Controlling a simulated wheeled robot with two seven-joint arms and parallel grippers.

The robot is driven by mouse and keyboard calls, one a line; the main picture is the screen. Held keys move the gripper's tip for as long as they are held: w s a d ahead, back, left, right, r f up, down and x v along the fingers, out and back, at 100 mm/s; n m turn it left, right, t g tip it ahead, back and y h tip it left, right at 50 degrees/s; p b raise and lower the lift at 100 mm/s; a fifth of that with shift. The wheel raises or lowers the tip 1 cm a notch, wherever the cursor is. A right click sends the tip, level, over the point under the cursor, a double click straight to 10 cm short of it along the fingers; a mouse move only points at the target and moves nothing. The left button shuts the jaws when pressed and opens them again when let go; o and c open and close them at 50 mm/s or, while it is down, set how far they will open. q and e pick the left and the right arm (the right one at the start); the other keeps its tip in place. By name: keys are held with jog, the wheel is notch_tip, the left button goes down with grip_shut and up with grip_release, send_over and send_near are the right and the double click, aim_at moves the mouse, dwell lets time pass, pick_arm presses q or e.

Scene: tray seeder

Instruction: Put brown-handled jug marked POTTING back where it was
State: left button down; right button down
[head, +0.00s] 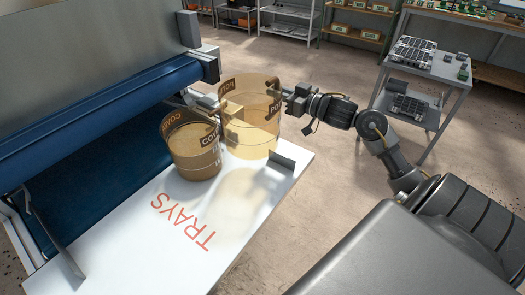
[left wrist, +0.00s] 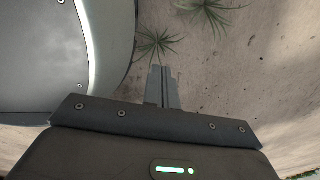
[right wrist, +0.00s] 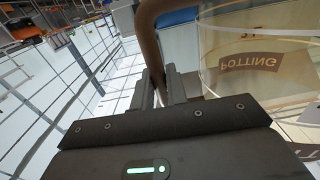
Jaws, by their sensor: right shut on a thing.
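The jug marked POTTING (head: 262,139) is clear and amber-tinted. It is in the middle of the head view, behind and right of the second jug, over the far right part of the white table; its shadow suggests it is raised. My right gripper (head: 289,97) is shut on its brown handle (right wrist: 149,38), at the jug's right side. The jug's label (right wrist: 249,62) reads upside down in the right wrist view. My left gripper (left wrist: 162,86) shows only in the left wrist view, fingers together and empty above the floor.
A second jug (head: 193,158), label partly reading COVE, stands on the white table (head: 130,240) marked TRAYS. A machine with a blue belt (head: 100,110) is at left. A small grey bracket (head: 283,160) is at the table's right edge. A trolley (head: 440,68) with seed trays stands at right.

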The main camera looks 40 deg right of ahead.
jog(key=s+a+f, duration=0.1)
jog(key=a+f, duration=0.1)
jog(key=s+a+f, duration=0.4)
jog(key=shift+a, duration=0.1)
jog(key=shift+s+a+f, duration=0.1)
jog(key=shift+a+f, duration=0.05)
jog(key=shift+f, duration=0.15)
jog(key=shift+a+f, duration=0.1)
jog(key=shift+s+a+f, duration=0.2)
jog(key=shift+f, duration=0.1)
notch_tip(320, 180, down, 2)
jog(key=shift+s+a+f, duration=0.1)
jog(key=shift+s+f, duration=0.05)
pick_arm(q)
jog(key=shift+w+d, duration=0.2)
jog(key=shift+d, duration=0.35)
pick_arm(e)
jog(key=shift+f, duration=0.55)
pick_arm(q)
jog(key=shift+f, duration=0.1)
pick_arm(e)
jog(key=shift+f, duration=0.15)
